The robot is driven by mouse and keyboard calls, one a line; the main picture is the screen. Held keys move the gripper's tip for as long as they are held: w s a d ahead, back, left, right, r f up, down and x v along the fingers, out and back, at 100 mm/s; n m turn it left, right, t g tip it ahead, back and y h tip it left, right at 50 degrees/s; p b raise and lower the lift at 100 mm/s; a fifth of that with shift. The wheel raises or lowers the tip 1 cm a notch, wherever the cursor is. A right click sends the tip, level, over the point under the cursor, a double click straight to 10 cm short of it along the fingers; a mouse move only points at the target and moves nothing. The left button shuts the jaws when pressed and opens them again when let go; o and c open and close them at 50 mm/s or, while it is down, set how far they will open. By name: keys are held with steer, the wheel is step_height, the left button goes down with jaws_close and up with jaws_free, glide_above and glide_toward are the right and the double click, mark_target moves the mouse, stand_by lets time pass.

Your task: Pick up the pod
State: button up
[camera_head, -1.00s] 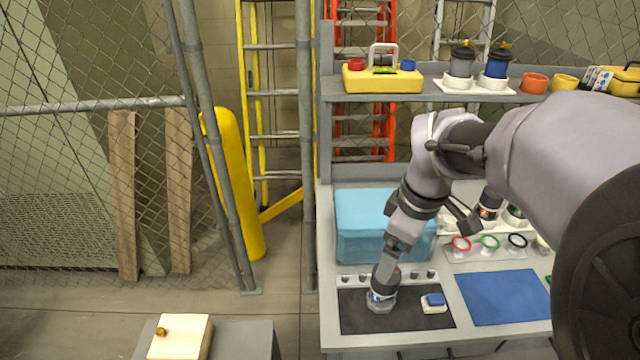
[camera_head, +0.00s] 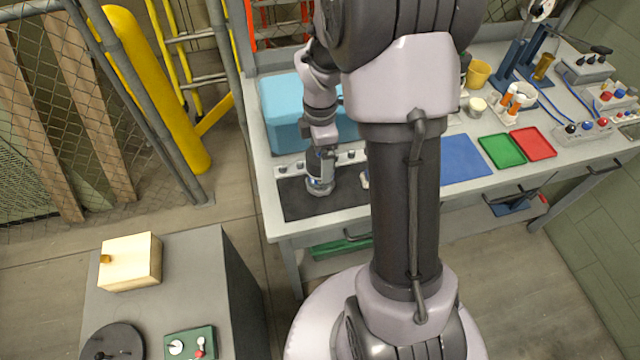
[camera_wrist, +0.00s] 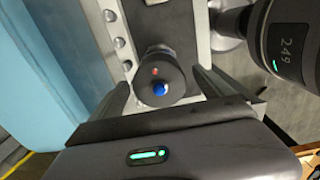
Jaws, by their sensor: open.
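The object I take to be the pod (camera_head: 320,185) is a short cylinder with a pale grey base, upright on the dark mat (camera_head: 293,203). In the wrist view its dark round top (camera_wrist: 160,85) shows a blue spot and a red spot. My gripper (camera_head: 321,150) points down over it at the bench's left end. In the wrist view my gripper (camera_wrist: 167,92) is open, with one finger on either side of the cylinder. I cannot tell whether the fingers touch it.
A blue box (camera_head: 282,115) stands behind the mat, beside a strip of round knobs (camera_head: 283,169). A small white and blue block (camera_head: 364,180) is mostly hidden by my arm. Blue (camera_head: 462,160), green (camera_head: 501,150) and red (camera_head: 533,143) mats lie to the right.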

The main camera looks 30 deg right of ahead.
steer(key=shift+f, duration=0.7)
steer(key=shift+r, duration=0.1)
jaws_close()
